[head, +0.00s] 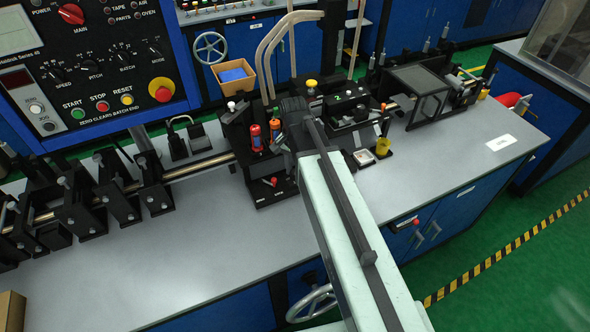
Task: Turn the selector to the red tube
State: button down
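A red tube (256,137) stands upright in a black fixture (240,142) on the bench, with an orange tube (275,129) just to its right. A small red-tipped lever (273,182) is low on the front of the same fixture; I cannot tell for sure whether it is the selector or which tube it points to. My pale arm reaches up from the bottom right. My dark gripper (291,118) is at its far end, just right of the tubes. The arm and wrist hide its fingertips and part of the fixture, so its opening and any contact cannot be seen.
A control panel (85,65) with knobs and buttons stands at upper left. A row of black rollers and brackets (85,205) lines the bench's left. A yellow cup (382,147) and a black frame (418,92) are to the right. The grey bench front (190,270) is clear.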

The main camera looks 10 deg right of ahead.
aim_at(294, 172)
jog(key=shift+m, duration=0.3)
dwell(0.4)
jog(key=c, duration=1.1)
grip_release()
notch_tip(294, 172, up, 8)
jog(key=p, duration=0.8)
jog(key=shift+a, duration=0.1)
jog(key=shift+f, duration=0.1)
jog(key=shift+w, duration=0.1)
